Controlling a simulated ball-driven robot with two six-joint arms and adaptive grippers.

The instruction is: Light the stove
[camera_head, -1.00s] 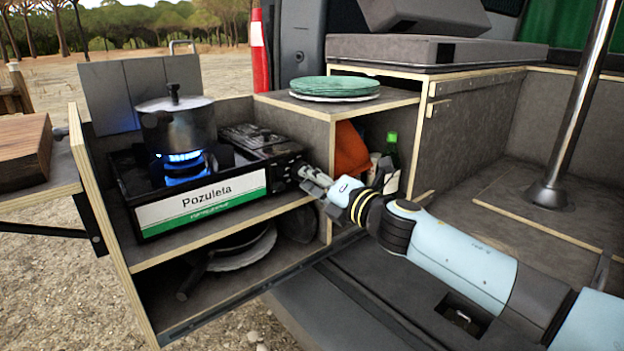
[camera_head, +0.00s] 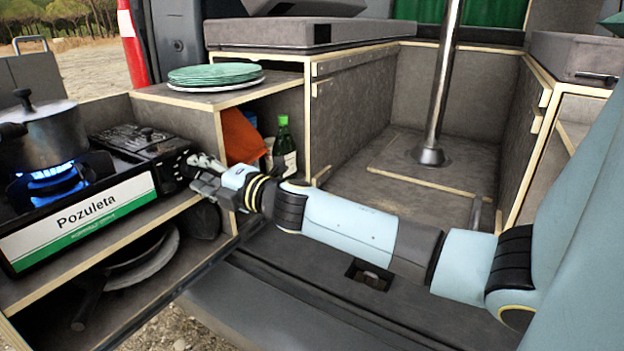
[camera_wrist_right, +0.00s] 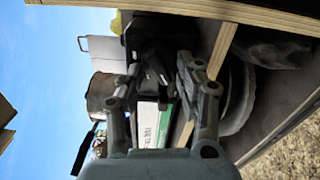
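The camping stove (camera_head: 80,215), labelled "Pozuleta", sits on the upper shelf of the pull-out kitchen unit at the left. Blue flame (camera_head: 50,185) burns on its burner under a grey pot (camera_head: 45,138). Its control panel (camera_head: 172,160) is at its right end. My right gripper (camera_head: 200,174) is at that panel, its fingers apart and pointing left at it. In the wrist view my right gripper (camera_wrist_right: 160,70) also shows a gap between its fingers, with dark stove parts beyond. Whether a fingertip touches the knob is unclear. My left gripper is out of view.
Green plates (camera_head: 215,75) are stacked on the counter right of the stove. A green bottle (camera_head: 284,145) and an orange cloth (camera_head: 242,138) stand in the cubby below. Pans (camera_head: 140,262) lie on the lower shelf. A metal pole (camera_head: 441,90) rises in the open van floor.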

